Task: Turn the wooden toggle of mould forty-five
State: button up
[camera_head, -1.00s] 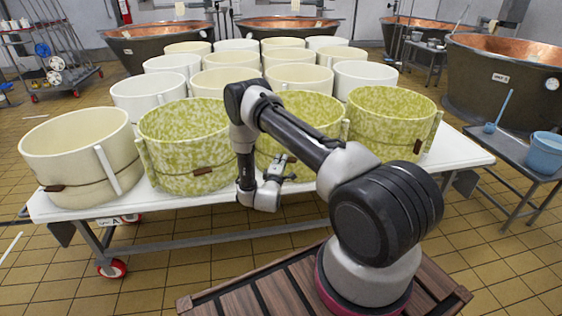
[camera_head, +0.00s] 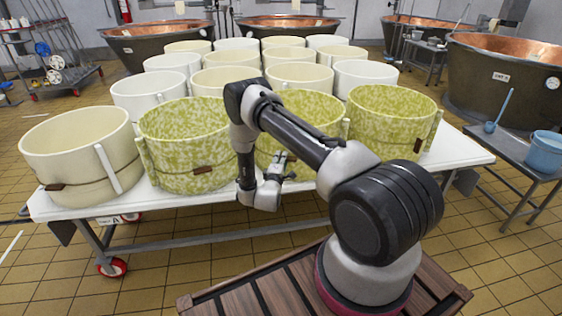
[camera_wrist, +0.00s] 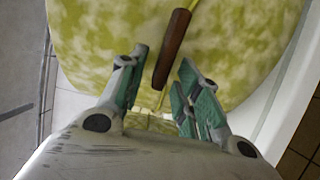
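The middle front mould (camera_head: 305,112), mottled green and cream, stands behind my gripper (camera_head: 284,166) in the head view. No mould number is readable. In the wrist view the mottled mould wall (camera_wrist: 235,45) fills the top, with a brown wooden toggle (camera_wrist: 172,48) slanted across it and a thin cord by its lower end. My gripper (camera_wrist: 163,62) is open. Its two green-padded fingers lie on either side of the toggle's lower part, with a gap showing on both sides. The toggle is hidden behind my arm in the head view.
Mottled moulds stand left (camera_head: 187,150) and right (camera_head: 392,122) of it, each with a brown toggle, and a cream mould (camera_head: 80,155) at far left. Several pale moulds fill the white table (camera_head: 160,208) behind. A side table with a blue bucket (camera_head: 546,152) stands right.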

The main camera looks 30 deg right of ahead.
jog(key=v, duration=1.2)
